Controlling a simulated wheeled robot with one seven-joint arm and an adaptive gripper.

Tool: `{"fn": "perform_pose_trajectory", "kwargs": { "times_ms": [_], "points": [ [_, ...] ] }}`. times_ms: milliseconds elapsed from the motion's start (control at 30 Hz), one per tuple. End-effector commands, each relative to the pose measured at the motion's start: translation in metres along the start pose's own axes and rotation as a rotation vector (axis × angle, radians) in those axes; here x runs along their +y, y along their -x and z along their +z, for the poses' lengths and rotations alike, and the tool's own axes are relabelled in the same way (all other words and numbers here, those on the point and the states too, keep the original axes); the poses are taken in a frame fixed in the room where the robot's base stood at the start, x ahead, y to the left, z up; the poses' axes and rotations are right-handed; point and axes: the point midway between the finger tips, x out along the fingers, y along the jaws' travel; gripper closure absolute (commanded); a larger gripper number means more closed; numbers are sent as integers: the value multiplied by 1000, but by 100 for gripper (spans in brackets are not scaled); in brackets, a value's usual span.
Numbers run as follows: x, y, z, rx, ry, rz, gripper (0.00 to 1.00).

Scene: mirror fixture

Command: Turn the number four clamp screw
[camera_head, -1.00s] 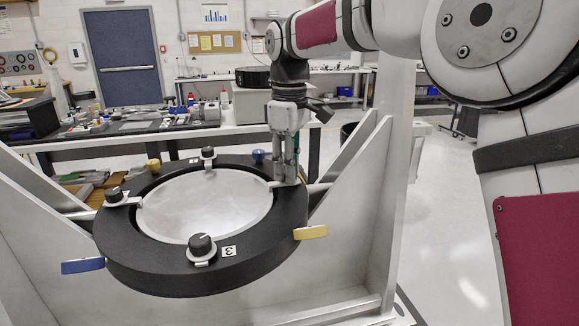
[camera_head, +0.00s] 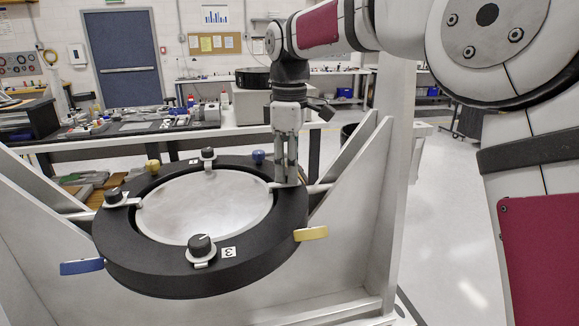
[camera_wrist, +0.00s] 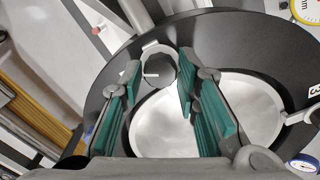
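A black round ring fixture (camera_head: 130,262) holds a silver mirror disc (camera_head: 205,205), with black-knobbed clamp screws around its rim. My gripper (camera_head: 285,180) points down over the ring's right side and hides the clamp there in the head view. In the wrist view, a dark clamp knob (camera_wrist: 160,68) with a white line on top lies between the tips of my open, teal-padded fingers (camera_wrist: 158,75). Narrow gaps show on both sides of the knob. No number is readable beside this knob. The front knob (camera_head: 200,245) has a tag reading 3 (camera_head: 228,252).
Other knobs stand at the ring's left (camera_head: 114,197) and back (camera_head: 208,154). A yellow tab (camera_head: 311,233) and a blue tab (camera_head: 82,267) stick out from the ring. A metal side brace (camera_head: 355,180) rises close to the right of my gripper. A cluttered bench is behind.

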Motion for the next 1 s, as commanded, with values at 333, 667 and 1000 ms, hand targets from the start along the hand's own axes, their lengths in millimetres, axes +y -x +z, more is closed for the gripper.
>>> {"fn": "perform_pose_trajectory", "kwargs": {
  "times_ms": [333, 667, 1000],
  "points": [
    [0, 0, 0, -1, -1, -1, 54],
    [1, 41, -1, 3, 0, 3, 54],
    [0, 102, -1, 1, 0, 0, 54]
  ]
}}
